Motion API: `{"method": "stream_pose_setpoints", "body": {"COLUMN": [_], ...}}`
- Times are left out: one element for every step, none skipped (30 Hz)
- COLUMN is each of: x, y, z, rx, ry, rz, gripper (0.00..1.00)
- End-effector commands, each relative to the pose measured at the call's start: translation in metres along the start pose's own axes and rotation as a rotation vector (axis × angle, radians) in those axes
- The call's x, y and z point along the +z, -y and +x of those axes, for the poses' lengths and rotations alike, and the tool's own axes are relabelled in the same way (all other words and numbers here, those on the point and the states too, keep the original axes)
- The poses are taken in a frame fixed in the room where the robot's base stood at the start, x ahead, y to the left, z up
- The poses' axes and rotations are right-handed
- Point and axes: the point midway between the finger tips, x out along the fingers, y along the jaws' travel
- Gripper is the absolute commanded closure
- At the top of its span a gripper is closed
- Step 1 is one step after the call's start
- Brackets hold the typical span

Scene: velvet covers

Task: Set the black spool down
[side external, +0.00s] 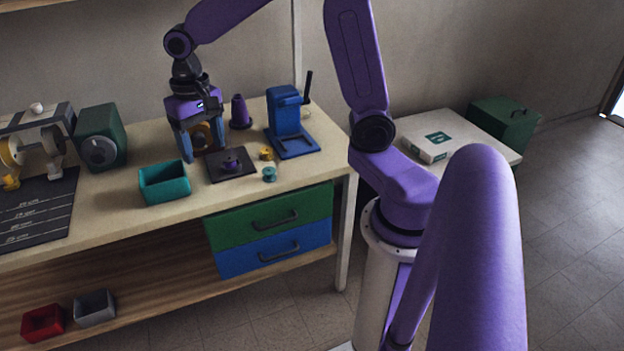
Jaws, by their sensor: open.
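My gripper (204,152) points down over the bench, just left of and behind a square black pad (246,172). Its blue fingers are apart. An orange-yellow ring-shaped thing (202,136) shows between them; I cannot tell whether it touches either finger. A small dark spool-like piece (231,161) with a purple tint stands upright on the pad, apart from the fingers. I see no other clearly black spool; one behind the gripper would be hidden.
A teal bin (165,183) stands left of the pad. A purple cone (240,112) and blue stand (287,118) are behind and right. Small yellow (266,154) and teal (269,174) spools lie right of the pad. A green machine (101,138) stands left.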

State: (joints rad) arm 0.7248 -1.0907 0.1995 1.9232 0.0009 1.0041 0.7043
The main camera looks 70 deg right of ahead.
Motion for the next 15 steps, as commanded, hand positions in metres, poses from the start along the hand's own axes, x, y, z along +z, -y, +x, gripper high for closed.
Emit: {"method": "stream_pose_setpoints", "body": {"x": [0.024,0.037,0.055,0.068,0.081,0.098,0.11,0.123,0.139,0.15,0.161,0.175,0.185,0.193,0.203], "y": [0.004,0.006,0.007,0.007,0.007,0.005,0.004,0.001,-0.003,-0.007,-0.011,-0.017,-0.021,-0.026,-0.032], "z": [-0.003,-0.004,-0.005,-0.005,-0.006,-0.006,-0.006,-0.006,-0.005,-0.004,-0.004,-0.003,-0.002,0.0,0.001], "rx": [-0.003,-0.004,-0.005,-0.006,-0.007,-0.009,-0.01,-0.011,-0.012,-0.013,-0.014,-0.016,-0.017,-0.017,-0.018], "ry": [-0.002,-0.002,-0.002,-0.003,-0.003,-0.004,-0.004,-0.004,-0.005,-0.005,-0.005,-0.006,-0.007,-0.007,-0.007], "rz": [-0.114,-0.183,-0.274,-0.344,-0.412,-0.504,-0.572,-0.641,-0.734,-0.802,-0.869,-0.956,-1.019,-1.078,-1.151], "gripper": [0.32,0.32,0.32,0.32,0.32,0.32,0.32,0.32,0.32,0.32,0.32,0.32,0.32,0.32,0.32]}}
